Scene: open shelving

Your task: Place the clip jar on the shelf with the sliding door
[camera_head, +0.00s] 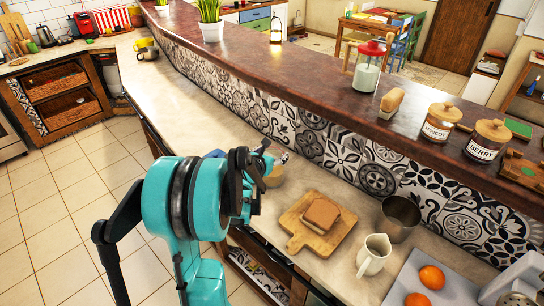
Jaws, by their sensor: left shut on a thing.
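My left gripper (274,157) is over the lower counter, seen from behind, with my teal arm hiding much of it. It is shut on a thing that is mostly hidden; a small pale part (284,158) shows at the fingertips. I cannot tell whether this is the clip jar. A round tan thing (274,177) shows just below the fingers; I cannot tell whether they touch it. A glass jar with a red top (367,75) stands on the raised brown ledge. I cannot make out a shelf with a sliding door. My right gripper is not in view.
A cutting board (290,222) with a brown loaf (321,215), a metal pot (399,218), a white pitcher (373,256) and a tray (398,287) with oranges crowd the counter at right. Labelled jars (440,122) stand on the ledge.

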